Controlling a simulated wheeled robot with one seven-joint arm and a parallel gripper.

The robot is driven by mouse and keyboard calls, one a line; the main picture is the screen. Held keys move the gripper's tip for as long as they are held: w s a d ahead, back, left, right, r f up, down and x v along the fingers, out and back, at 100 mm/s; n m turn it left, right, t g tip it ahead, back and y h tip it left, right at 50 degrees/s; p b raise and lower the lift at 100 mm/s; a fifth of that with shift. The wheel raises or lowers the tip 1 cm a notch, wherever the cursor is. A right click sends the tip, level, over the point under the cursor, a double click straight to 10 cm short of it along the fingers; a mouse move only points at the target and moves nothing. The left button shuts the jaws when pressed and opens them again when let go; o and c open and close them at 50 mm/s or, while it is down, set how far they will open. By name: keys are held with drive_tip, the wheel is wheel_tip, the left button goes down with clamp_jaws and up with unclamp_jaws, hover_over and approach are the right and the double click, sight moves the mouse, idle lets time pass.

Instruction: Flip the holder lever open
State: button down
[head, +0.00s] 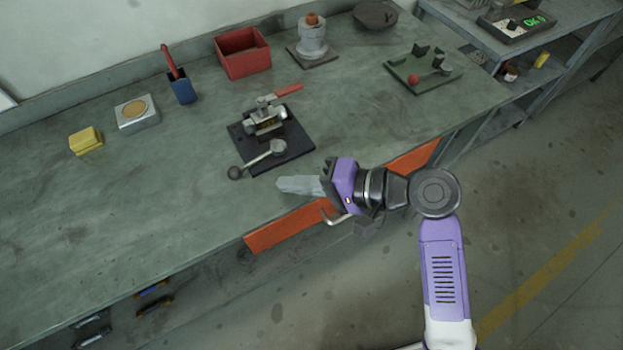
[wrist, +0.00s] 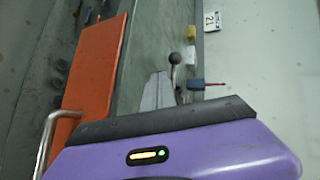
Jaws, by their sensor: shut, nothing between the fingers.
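A dark square plate (head: 297,153) on the bench bears a metal valve body (head: 264,121) in a holder. A red-handled lever (head: 289,90) sticks out at its back right. A metal lever with a dark ball knob (head: 235,172) lies across the plate's front, its knob past the left edge. I cannot tell which of these is the holder lever. My gripper (head: 280,185) is shut and empty, its grey fingers pointing left, just in front of the plate. In the wrist view the shut fingers (wrist: 157,92) show beside the ball knob (wrist: 175,58), apparently apart from it.
A green plate (head: 407,75) with a red-knobbed lever stands to the right. A red bin (head: 243,53), blue cup (head: 182,88), silver box (head: 136,113) and yellow block (head: 86,141) stand behind and left. The bench's left front is clear. An orange panel (head: 290,224) lines the front edge.

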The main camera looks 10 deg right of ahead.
sight(242, 172)
drive_tip(key=w+a, duration=0.1)
drive_tip(key=a, duration=0.2)
drive_tip(key=w+a, duration=0.1)
drive_tip(key=a, duration=0.1)
drive_tip(key=shift+w+f+p, duration=0.25)
drive_tip(key=shift+w+p, duration=0.1)
drive_tip(key=shift+w+a, duration=0.4)
drive_tip(key=shift+a, duration=0.2)
drive_tip(key=shift+r, duration=0.1)
drive_tip(key=shift+w+a+r+m+t+h+p, duration=0.2)
drive_tip(key=shift+a+m+t+h+p, duration=0.3)
drive_tip(key=shift+p, duration=0.75)
drive_tip(key=shift+w+a+f, duration=0.2)
drive_tip(key=shift+w+f, duration=0.05)
drive_tip(key=shift+w, duration=0.15)
